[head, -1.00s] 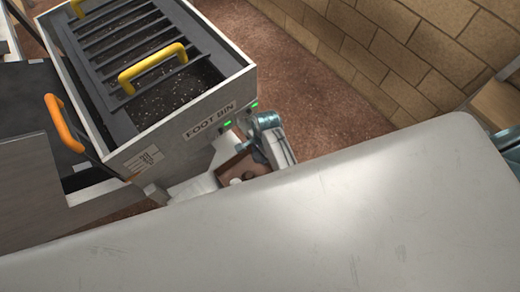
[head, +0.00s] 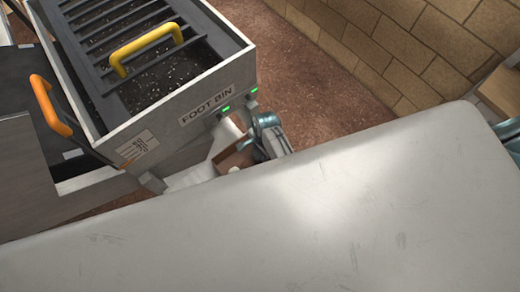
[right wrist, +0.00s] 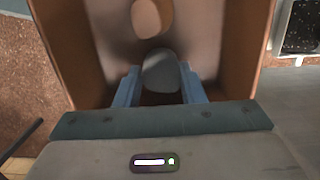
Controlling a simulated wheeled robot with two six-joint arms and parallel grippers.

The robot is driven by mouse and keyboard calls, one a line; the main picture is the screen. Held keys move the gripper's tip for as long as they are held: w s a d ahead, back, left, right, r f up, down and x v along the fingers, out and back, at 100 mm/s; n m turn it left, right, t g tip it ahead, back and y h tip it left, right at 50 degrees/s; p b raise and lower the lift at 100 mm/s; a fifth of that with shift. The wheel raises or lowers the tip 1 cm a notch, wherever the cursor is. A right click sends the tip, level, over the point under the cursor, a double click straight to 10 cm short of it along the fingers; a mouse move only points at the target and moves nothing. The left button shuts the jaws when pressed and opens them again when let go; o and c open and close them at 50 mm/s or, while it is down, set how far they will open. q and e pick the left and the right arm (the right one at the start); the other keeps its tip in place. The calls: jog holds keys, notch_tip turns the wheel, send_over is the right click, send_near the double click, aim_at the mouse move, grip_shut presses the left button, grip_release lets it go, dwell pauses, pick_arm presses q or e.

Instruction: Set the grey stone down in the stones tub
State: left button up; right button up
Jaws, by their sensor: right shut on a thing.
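The grey stone (right wrist: 161,72) shows in the right wrist view between the two blue fingers of my right gripper (right wrist: 160,88), which is shut on it. The brown stones tub (right wrist: 68,50) lies around and beyond the stone, with walls on both sides. A tan stone (right wrist: 146,18) is in the tub, just beyond the grey one. I cannot tell how far the grey stone is above the floor of the tub. In the head view a small part of the tub (head: 237,160) shows beside my right wrist (head: 268,135); the stone is hidden there. My left gripper is not in view.
The foot bin (head: 150,135), with a yellow handle (head: 146,47) and dark bars, stands at upper left in the head view. An orange handle (head: 48,104) is left of it. A large pale surface fills the lower part. A block wall (head: 420,50) stands behind.

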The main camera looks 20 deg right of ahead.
jog(key=shift+f, duration=0.3)
jog(key=o, duration=1.1)
